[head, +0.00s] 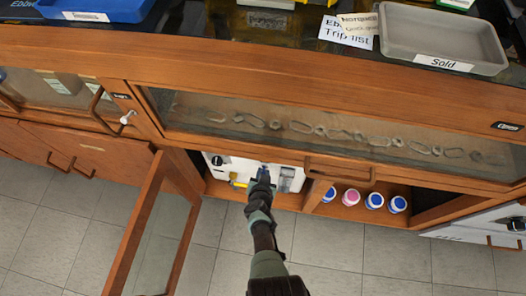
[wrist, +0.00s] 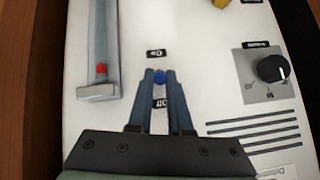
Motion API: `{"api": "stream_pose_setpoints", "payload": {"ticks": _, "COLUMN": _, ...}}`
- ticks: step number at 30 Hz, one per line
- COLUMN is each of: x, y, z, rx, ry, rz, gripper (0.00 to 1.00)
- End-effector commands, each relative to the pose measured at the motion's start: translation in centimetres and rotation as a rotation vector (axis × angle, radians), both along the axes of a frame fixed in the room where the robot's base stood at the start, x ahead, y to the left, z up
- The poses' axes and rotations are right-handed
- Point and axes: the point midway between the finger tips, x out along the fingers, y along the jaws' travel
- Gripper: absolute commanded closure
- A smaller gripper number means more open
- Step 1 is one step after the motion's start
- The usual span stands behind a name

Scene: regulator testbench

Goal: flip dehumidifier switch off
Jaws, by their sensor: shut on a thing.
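The dehumidifier seems to be the white panelled unit (head: 222,167) inside the open lower cabinet in the head view; its white front (wrist: 215,95) fills most of the wrist view. A small switch with a round blue tip (wrist: 159,77) is on this front. One small dark label (wrist: 156,53) is above it and another (wrist: 159,103) below, too small to read surely. My gripper (wrist: 160,78) is shut on the switch, one finger on each side; the fingers hide its sides. In the head view my gripper (head: 263,174) reaches to the unit's front.
A dark rotary knob (wrist: 272,68) is right of the switch, with vent slots (wrist: 255,130) below it. A gauge tube with a red float (wrist: 100,70) is at left. In the head view, an open cabinet door (head: 150,225) stands left of my arm, and several capped bottles (head: 350,197) are at right.

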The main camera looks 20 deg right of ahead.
Motion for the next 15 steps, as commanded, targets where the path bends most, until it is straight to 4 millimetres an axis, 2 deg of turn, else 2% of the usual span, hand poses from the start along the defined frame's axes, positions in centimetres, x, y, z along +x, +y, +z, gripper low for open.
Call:
{"api": "stream_pose_setpoints", "payload": {"ticks": 1, "x": 0.19, "y": -0.33, "z": 0.52, "rx": 0.009, "ry": 0.011, "rz": -0.009, "gripper": 1.00}}
{"api": "stream_pose_setpoints", "payload": {"ticks": 15, "x": 0.21, "y": -0.26, "z": 0.58, "rx": 0.055, "ry": 0.075, "rz": -0.007, "gripper": 1.00}}
